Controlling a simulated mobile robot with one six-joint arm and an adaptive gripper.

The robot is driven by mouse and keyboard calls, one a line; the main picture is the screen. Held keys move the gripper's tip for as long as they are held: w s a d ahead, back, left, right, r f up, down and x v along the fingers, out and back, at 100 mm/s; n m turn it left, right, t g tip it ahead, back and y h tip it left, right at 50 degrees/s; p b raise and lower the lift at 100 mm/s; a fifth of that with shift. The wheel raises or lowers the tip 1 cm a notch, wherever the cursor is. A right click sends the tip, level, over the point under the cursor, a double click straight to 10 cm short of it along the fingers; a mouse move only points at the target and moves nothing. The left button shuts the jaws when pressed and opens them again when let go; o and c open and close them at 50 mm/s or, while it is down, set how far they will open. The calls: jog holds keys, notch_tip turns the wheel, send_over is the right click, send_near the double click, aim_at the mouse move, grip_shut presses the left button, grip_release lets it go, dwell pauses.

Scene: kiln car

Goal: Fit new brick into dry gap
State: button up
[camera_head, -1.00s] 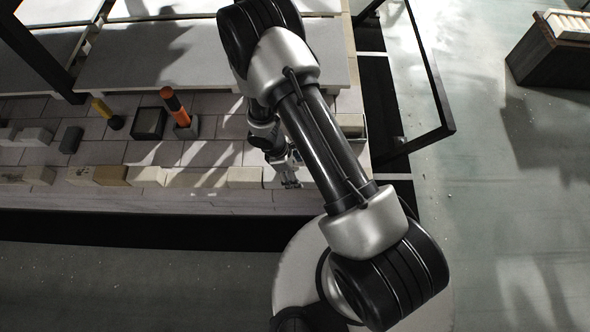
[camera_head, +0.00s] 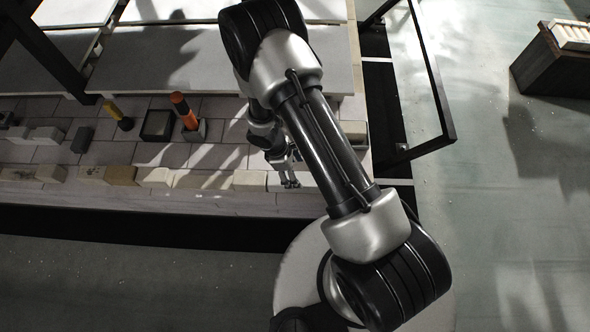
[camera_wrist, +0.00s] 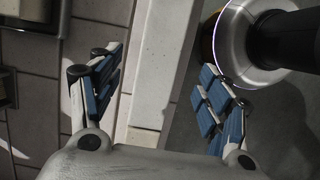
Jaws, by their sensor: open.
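A row of pale bricks runs along the front edge of the kiln car, including a tan brick (camera_head: 121,175) and a whiter brick (camera_head: 250,180). A shadowed stretch lies between bricks left of the whiter one; I cannot tell whether it is a gap. My gripper (camera_head: 291,183) is over the right part of this row, partly hidden by my arm. In the wrist view my gripper (camera_wrist: 160,95) is open and empty. A long pale brick (camera_wrist: 155,60) lies below, between its fingers, with a shorter pale piece (camera_wrist: 143,136) at its lower end.
On the tiled deck stand a dark bin (camera_head: 157,125), an orange-handled tool (camera_head: 183,108) in a grey holder, a yellow-handled brush (camera_head: 117,112) and several loose grey bricks (camera_head: 46,135). Pale bricks (camera_head: 572,36) sit on a dark box at upper right.

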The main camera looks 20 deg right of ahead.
jog(key=shift+a+r+p, duration=0.15)
jog(key=shift+r+p, duration=0.3)
jog(key=shift+r, duration=0.15)
jog(key=v, duration=1.2)
jog(key=shift+w, duration=0.1)
jog(key=s+d+r+m+t+y, duration=0.1)
jog(key=d+r+m, duration=0.15)
jog(key=r, duration=0.85)
jog(key=s+d+r+m+t, duration=0.15)
jog(key=r+m, duration=0.25)
jog(key=r, duration=0.6)
jog(key=s+d+r+m+t+y, duration=0.2)
jog(key=s+r+m, duration=0.6)
jog(key=s+r, duration=0.5)
jog(key=shift+s+t, duration=0.55)
jog(key=shift+s, duration=0.25)
